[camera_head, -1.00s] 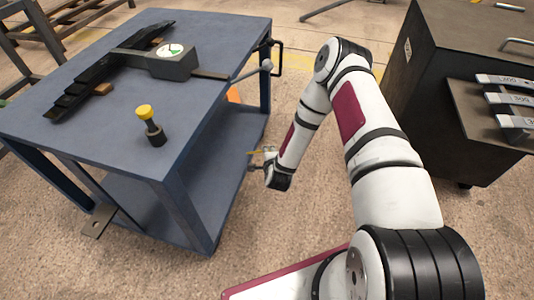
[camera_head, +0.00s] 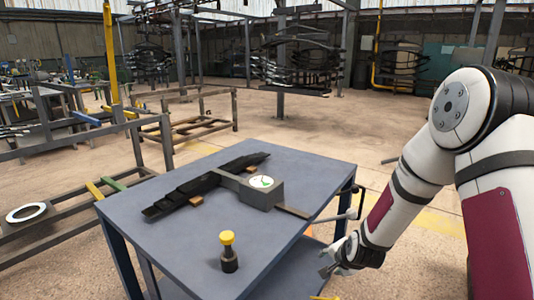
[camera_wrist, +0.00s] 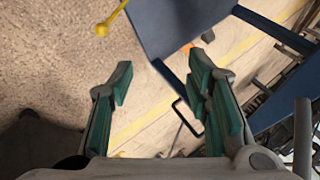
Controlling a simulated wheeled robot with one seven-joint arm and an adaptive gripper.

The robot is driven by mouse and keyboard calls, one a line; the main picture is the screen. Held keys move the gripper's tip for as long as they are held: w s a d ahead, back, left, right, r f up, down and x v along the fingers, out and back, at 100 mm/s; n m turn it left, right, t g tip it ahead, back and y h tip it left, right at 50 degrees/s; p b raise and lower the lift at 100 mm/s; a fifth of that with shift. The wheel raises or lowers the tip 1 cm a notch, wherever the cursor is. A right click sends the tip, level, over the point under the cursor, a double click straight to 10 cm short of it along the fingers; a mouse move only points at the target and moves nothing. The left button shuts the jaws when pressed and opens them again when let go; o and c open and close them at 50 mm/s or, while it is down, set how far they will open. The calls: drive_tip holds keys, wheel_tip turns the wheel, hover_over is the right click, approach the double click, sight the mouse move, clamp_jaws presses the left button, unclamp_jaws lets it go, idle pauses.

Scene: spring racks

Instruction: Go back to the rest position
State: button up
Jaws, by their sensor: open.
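My gripper (camera_head: 328,262) hangs beside the right side of the blue table (camera_head: 190,255) in the head view, at the end of my white arm. In the wrist view my gripper (camera_wrist: 160,85) has its green-padded fingers spread apart, with nothing between them but floor beyond. The blue table's edge (camera_wrist: 160,30) shows past the fingers in the wrist view.
On the table lie a dark leaf spring (camera_head: 190,192), a gauge device with a round dial (camera_head: 262,190) and a yellow-topped black tool (camera_head: 228,255). Steel frames (camera_head: 205,115) and hanging spring racks (camera_head: 300,60) stand behind. Open floor lies beyond the table.

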drive_tip(key=s+a+r+n+g, duration=0.1)
drive_tip(key=s+r+n+g, duration=0.45)
drive_tip(key=s+r, duration=1.35)
drive_tip(key=s+r+n+g, duration=0.1)
drive_tip(key=s+r+n, duration=0.25)
drive_tip(key=s, duration=0.95)
drive_tip(key=s+r+n+g, duration=0.1)
drive_tip(key=s+r+n, duration=0.3)
drive_tip(key=s, duration=0.9)
wheel_tip(320, 180, up, 28)
drive_tip(key=m+t+p, duration=0.1)
drive_tip(key=t+p, duration=0.3)
drive_tip(key=p, duration=2.1)
drive_tip(key=shift+d+f+h, duration=0.25)
drive_tip(key=shift+d+h, duration=0.05)
drive_tip(key=shift+d, duration=0.05)
